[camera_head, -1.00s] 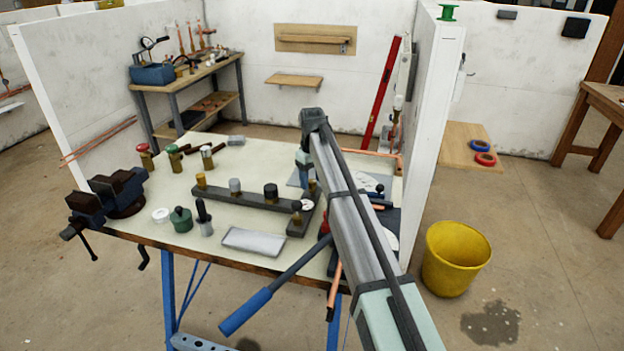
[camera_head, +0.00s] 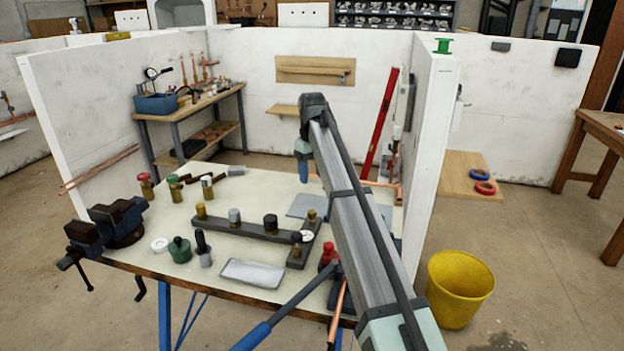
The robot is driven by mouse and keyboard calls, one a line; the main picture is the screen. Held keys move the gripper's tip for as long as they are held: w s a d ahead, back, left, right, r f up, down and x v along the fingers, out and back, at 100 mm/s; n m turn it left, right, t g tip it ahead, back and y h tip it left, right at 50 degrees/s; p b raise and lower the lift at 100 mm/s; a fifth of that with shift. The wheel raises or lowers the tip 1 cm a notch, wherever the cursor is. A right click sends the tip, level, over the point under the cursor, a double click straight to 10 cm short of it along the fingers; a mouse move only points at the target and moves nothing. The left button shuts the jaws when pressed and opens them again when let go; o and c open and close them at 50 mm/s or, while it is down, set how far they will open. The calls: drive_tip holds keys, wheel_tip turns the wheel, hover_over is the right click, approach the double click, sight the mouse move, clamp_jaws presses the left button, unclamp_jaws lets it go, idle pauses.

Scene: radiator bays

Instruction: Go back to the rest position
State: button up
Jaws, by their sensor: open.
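My arm reaches in from the lower right, and its dark wrist bends down over the back right of the bench. My gripper (camera_head: 303,172) hangs below it, pointing down, small and partly hidden by the arm. It is open, nothing shows in it, and its tips appear above the bench top, apart from the parts there. The single fingers are too small to make out.
The bench (camera_head: 225,285) bears a dark manifold bar (camera_head: 240,228), several capped fittings, a pale tray (camera_head: 252,273) and a vise (camera_head: 118,222). White partitions (camera_head: 432,150) enclose it. A red level (camera_head: 381,120) leans behind; a yellow bucket (camera_head: 458,290) stands right.

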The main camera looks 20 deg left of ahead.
idle(0.3)
drive_tip(key=w+d+f+m+y, duration=0.15)
drive_tip(key=d+f, duration=0.35)
drive_tip(key=d, duration=0.5)
drive_tip(key=d+f+m+y, duration=0.15)
drive_tip(key=d+f, duration=0.25)
drive_tip(key=d, duration=0.7)
drive_tip(key=w+d+f+m, duration=0.15)
drive_tip(key=d+f, duration=0.35)
drive_tip(key=d, duration=0.5)
drive_tip(key=s+d+f+m+y, duration=0.1)
drive_tip(key=s+d+f+m, duration=0.25)
drive_tip(key=d+f, duration=0.6)
drive_tip(key=s+f+m+g+h, duration=0.1)
drive_tip(key=s+f+g, duration=0.1)
drive_tip(key=s+f, duration=1.1)
drive_tip(key=s+f+m+g, duration=0.1)
drive_tip(key=s+f, duration=1)
drive_tip(key=f, duration=0.5)
drive_tip(key=s+f+g+h, duration=0.1)
drive_tip(key=s+f, duration=0.3)
drive_tip(key=s, duration=0.7)
drive_tip(key=s+f+g+h, duration=0.1)
drive_tip(key=s+f, duration=0.3)
drive_tip(key=s, duration=0.7)
drive_tip(key=s+f+m+g+h, duration=0.1)
drive_tip(key=s+f, duration=0.3)
drive_tip(key=s, duration=0.7)
drive_tip(key=shift+g, duration=0.4)
